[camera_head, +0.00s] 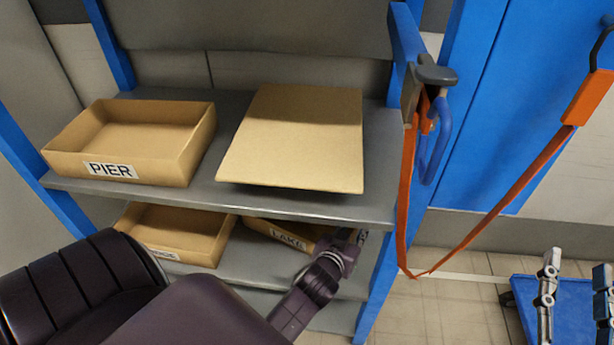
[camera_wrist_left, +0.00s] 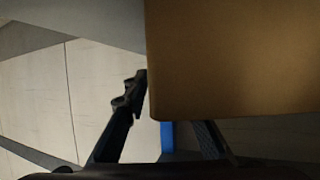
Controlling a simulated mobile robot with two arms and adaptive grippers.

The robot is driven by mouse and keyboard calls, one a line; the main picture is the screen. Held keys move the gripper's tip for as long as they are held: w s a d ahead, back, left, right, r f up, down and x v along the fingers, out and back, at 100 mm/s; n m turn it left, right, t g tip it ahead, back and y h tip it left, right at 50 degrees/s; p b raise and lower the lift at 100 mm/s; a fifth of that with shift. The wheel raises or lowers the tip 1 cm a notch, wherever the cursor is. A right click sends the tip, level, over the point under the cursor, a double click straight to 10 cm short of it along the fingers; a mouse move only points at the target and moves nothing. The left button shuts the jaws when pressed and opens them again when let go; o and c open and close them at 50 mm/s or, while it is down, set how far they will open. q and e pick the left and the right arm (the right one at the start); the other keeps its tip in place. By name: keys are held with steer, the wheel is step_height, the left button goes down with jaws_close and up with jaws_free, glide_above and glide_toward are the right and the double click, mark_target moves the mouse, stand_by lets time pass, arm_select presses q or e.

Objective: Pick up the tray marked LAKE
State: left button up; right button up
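The tan tray marked LAKE (camera_head: 262,228) sits on the lower shelf under the upper board. Its label is partly readable, and its right part is hidden by my left arm. My left gripper (camera_head: 349,240) is at its right end, with the fingertips largely covered. In the left wrist view, a tan surface (camera_wrist_left: 230,60) fills the upper right. One dark finger of my left gripper (camera_wrist_left: 165,110) meets its left edge, and the other passes partly behind it. Whether they clamp it I cannot tell. My right gripper (camera_head: 576,280) stands at the lower right, fingers apart and empty.
A tray marked PIER (camera_head: 160,172) and a flat-topped tan box or upturned tray (camera_head: 300,140) are on the upper shelf (camera_head: 300,205). Another open tray (camera_head: 190,250) is left of LAKE. An orange strap (camera_head: 500,225) hangs beside the blue post. A blue surface (camera_head: 572,318) is at lower right.

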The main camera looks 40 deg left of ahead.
arm_select(q)
steer(key=shift+c, duration=0.5)
jaws_close()
steer(key=shift+r, duration=0.15)
